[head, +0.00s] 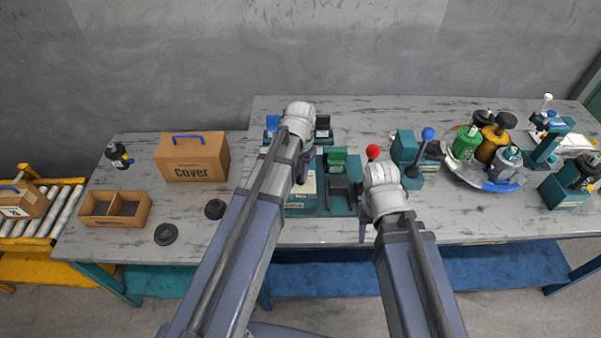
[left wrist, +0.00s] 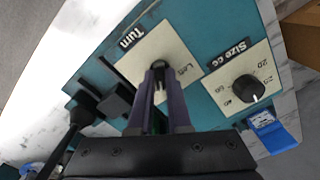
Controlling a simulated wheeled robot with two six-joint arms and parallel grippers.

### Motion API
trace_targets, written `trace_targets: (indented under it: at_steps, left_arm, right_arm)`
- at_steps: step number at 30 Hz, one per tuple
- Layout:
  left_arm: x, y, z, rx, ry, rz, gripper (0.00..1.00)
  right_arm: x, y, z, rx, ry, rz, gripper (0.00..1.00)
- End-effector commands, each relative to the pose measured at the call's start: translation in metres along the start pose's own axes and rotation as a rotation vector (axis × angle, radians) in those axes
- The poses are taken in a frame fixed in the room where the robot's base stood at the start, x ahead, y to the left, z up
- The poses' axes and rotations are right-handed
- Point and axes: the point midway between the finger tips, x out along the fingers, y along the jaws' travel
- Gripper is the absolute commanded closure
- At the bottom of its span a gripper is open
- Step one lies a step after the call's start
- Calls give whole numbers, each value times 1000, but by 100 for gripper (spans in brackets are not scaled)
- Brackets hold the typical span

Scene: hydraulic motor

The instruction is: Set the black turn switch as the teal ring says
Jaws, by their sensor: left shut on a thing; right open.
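A teal control box (left wrist: 205,95) fills much of the left wrist view, with a pale plate (left wrist: 178,57) labelled "Turn" and with "Left" printed on it. My left gripper (left wrist: 159,82) is shut on the black turn switch (left wrist: 159,91) at this plate; its fingers hide most of the switch, so its setting cannot be read. In the head view my left gripper (head: 302,172) is over the box, largely covered by the arm. My right gripper (head: 364,226) is open near the table's front edge, mostly hidden by its wrist. I cannot make out the teal ring for certain.
A black "Size cc" dial (left wrist: 249,88) sits beside the Turn plate. Levers with red (head: 373,152) and blue (head: 428,134) knobs stand right of the box. A round tray (head: 452,165) holds several motors. A "Cover" carton (head: 192,160) stands left.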

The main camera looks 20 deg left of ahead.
Motion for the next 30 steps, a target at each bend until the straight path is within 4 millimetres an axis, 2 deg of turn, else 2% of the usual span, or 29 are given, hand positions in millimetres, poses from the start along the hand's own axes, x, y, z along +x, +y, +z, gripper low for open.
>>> trace_targets:
  at_steps: [12, 29, 30]
  left_arm:
    - [0, 0, 0, 179, 0, 0, 100]
    - [0, 0, 0, 208, 0, 0, 100]
    - [0, 0, 0, 208, 0, 0, 83]
  right_arm:
    - [0, 0, 0, 0, 0, 0, 50]
    - [0, 0, 0, 0, 0, 0, 50]
    - [0, 0, 0, 0, 0, 0, 50]
